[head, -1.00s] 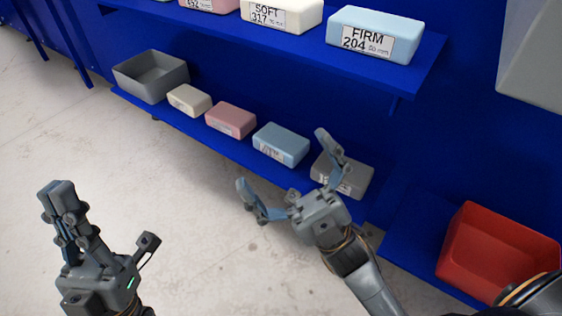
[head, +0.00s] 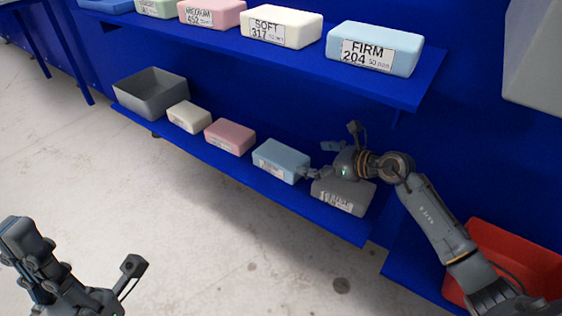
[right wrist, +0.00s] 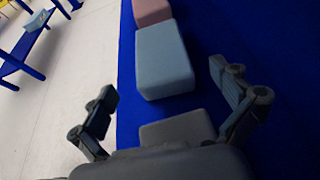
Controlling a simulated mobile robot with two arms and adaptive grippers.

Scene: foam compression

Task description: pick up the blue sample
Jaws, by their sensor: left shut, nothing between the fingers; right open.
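The blue sample (head: 281,160) is a light blue block on the lower blue shelf, between a pink block and a grey block. It also shows in the right wrist view (right wrist: 165,62), ahead of and between the fingers. I cannot tell whether a finger touches the sample. My left gripper (head: 18,232) is shut and empty at the lower left, over the floor.
The pink block (head: 230,136), cream block (head: 189,117) and grey bin (head: 150,92) stand left along the lower shelf. The grey block (head: 343,194) is close on the right. The upper shelf (head: 405,92) overhangs, with a larger blue FIRM block (head: 375,48). A red bin (head: 515,255) is lower right.

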